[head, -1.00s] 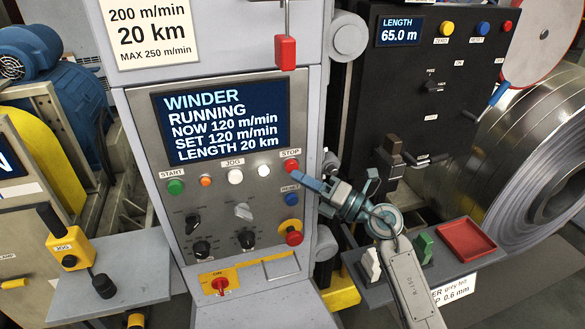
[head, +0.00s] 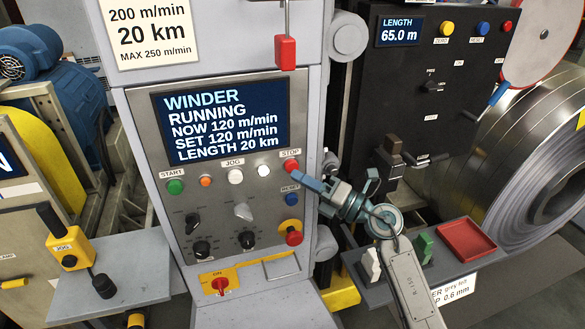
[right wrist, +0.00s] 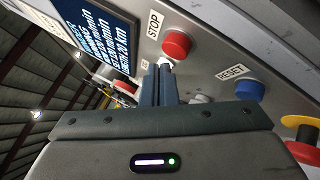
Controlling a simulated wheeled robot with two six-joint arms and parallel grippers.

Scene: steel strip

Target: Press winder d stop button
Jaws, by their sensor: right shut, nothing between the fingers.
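The red stop button (head: 291,166) is at the upper right of the winder's control panel (head: 215,225), under a STOP label. It also shows in the right wrist view (right wrist: 176,45). My right gripper (head: 300,177) is shut and empty, with its fingertips just below and right of the button in the head view. In the right wrist view the shut fingers (right wrist: 163,72) point at the panel just below the red button; I cannot tell whether they touch it. The winder screen (head: 220,120) reads RUNNING, NOW 120 m/min. My left gripper is not in view.
The blue reset button (head: 291,199) and a red knob on yellow (head: 293,237) sit below the stop button. A green start button (head: 175,187) is at the left. A shelf with a red tray (head: 466,240) stands at the right, near my right arm.

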